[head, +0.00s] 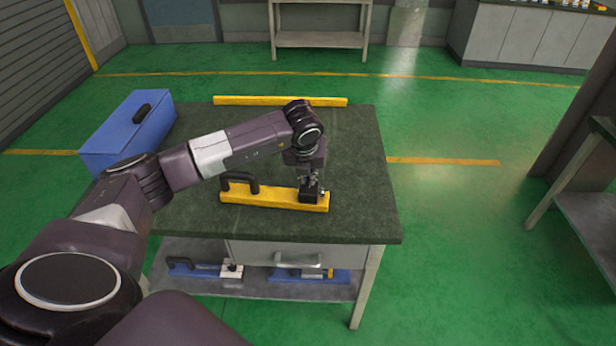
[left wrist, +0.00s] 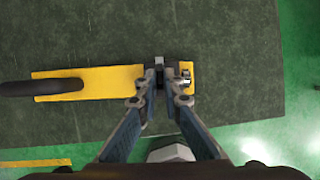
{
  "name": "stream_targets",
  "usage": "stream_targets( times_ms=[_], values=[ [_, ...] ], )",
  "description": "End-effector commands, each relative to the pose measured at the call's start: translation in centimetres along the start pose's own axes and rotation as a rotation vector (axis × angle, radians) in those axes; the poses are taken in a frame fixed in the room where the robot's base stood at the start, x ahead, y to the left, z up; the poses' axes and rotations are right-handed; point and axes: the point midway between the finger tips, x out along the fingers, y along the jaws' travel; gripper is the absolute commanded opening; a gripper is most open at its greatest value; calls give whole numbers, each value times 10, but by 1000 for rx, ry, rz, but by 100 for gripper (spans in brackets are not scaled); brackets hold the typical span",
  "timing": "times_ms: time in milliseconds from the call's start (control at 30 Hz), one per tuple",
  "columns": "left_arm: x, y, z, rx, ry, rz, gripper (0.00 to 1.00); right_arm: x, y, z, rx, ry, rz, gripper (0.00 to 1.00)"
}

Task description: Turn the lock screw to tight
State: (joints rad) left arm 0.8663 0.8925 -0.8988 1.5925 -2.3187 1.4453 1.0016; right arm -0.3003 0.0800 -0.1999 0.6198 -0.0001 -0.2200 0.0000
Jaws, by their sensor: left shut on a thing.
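My left gripper (head: 308,181) points down at the black block. In the left wrist view the fingers (left wrist: 159,100) close in on the dark block (left wrist: 159,72), and the silver part (left wrist: 186,76) is just right of them. The exact contact is partly hidden by the fingers. My right gripper is not in view.
A blue box (head: 128,135) stands at the table's left back. A yellow bar (head: 280,101) lies along the back edge. Blue tools (head: 308,276) rest on the shelf below a drawer (head: 300,260). The table's right side (head: 360,180) is clear.

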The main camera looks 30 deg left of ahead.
Motion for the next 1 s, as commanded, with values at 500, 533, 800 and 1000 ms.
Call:
stream_targets(
  times_ms=[500, 533, 800, 1000],
  values=[
    [4, 3, 0, 244, -3, -102, 0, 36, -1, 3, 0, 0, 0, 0],
    [4, 3, 0, 269, -3, -113, 0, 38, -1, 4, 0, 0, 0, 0],
    [3, 4, 1, 504, -3, -211, 0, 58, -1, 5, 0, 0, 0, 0],
    [2, 5, 2, 679, -3, -284, 0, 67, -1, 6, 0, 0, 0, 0]
  ],
)
